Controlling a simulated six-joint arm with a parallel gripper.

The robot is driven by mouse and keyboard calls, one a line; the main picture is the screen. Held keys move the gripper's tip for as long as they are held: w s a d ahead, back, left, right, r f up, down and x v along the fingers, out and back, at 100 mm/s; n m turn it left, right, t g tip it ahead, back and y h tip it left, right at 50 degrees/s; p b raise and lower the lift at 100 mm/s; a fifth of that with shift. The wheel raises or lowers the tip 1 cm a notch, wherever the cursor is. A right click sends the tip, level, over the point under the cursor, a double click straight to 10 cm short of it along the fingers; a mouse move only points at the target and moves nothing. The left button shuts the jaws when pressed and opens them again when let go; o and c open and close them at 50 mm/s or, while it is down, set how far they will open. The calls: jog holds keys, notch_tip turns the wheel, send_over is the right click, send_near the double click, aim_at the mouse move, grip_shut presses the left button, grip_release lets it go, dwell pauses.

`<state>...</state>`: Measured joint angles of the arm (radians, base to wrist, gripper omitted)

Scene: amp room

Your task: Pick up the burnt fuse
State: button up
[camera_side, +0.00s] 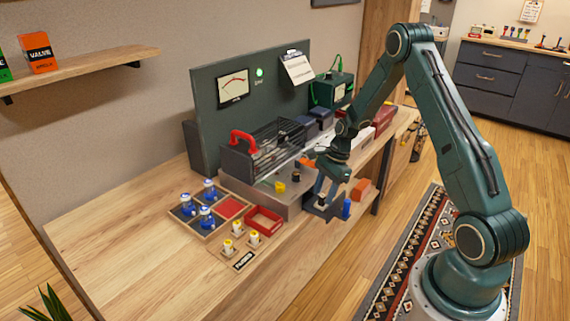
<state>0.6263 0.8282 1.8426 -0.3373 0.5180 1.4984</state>
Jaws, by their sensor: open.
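My gripper (322,202) points down at the front right end of the grey amp chassis (262,204), close above the bench. Its fingers are small in this view, and I see nothing held between them. On the chassis top stand a small yellow-topped piece (280,187) and a small dark piece (296,177) with an orange band. Either could be a fuse; I cannot tell which is burnt. Several white fuses with yellow caps (254,238) stand on a wooden board labelled FUSES at the front. A blue cylinder (346,208) stands just right of my gripper.
A wooden tray (213,234) holds blue glass tubes (207,217). A red open box (264,221) sits beside it. An orange block (361,189) lies at right. The bench's left front is clear.

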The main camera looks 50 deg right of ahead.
aim_at(324, 195)
jog(key=shift+a+f, duration=0.1)
jog(key=shift+f, duration=0.25)
grip_shut()
jog(key=shift+r, duration=0.15)
dwell(0.3)
notch_tip(324, 195, up, 20)
dwell(0.7)
dwell(0.4)
